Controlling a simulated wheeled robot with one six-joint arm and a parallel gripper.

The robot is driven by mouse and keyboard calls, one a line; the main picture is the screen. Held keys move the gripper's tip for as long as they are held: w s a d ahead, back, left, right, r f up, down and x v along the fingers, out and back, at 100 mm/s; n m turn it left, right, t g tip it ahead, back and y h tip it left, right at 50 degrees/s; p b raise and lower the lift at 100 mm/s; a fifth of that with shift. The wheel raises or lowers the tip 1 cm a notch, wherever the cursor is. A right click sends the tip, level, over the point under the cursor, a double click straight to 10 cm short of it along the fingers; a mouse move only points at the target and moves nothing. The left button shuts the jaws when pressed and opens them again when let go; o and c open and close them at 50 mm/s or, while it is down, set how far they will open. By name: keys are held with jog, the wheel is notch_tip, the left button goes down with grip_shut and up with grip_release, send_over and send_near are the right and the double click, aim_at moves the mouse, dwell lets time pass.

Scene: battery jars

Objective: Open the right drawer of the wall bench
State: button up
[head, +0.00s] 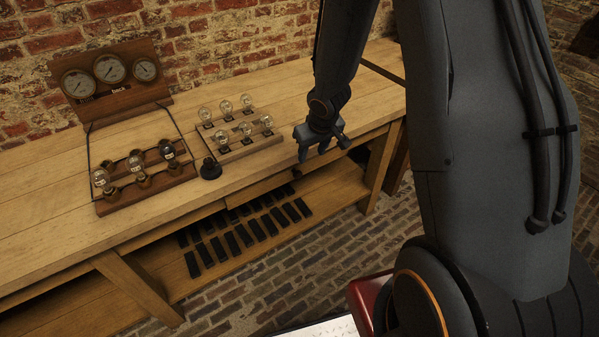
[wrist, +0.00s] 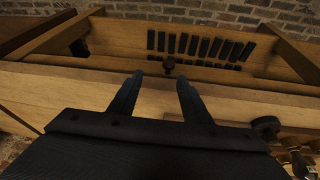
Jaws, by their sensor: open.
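The wooden wall bench (head: 130,222) stands against the brick wall. A drawer front (head: 258,188) shows in its front edge, with a small dark knob (head: 296,173); it looks flush with the bench, and my gripper partly hides its right end. The knob also shows in the wrist view (wrist: 168,64). My gripper (head: 322,151) is at the bench's front edge, above and slightly right of the knob. In the wrist view its two fingers (wrist: 160,78) are apart and empty. The knob lies just beyond the fingertips, roughly between their lines, with no visible contact.
A gauge panel (head: 113,75), a rack of jars (head: 145,182), a bulb board (head: 240,145) and a black round piece (head: 210,169) stand on the bench. The lower shelf (head: 335,188) holds several dark slabs (head: 245,236). The brick floor before the bench is partly clear.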

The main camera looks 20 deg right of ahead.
jog(key=y, duration=0.1)
send_near(299, 173)
jog(key=f, duration=0.1)
jog(key=shift+n, duration=0.4)
jog(key=shift+w+x, duration=0.15)
jog(key=shift+x, duration=1.95)
jog(key=shift+w+x, duration=0.15)
jog(key=shift+x, duration=1.9)
jog(key=shift+a+r, duration=0.1)
jog(key=shift+a, duration=0.05)
jog(key=shift+c, duration=0.2)
grip_shut()
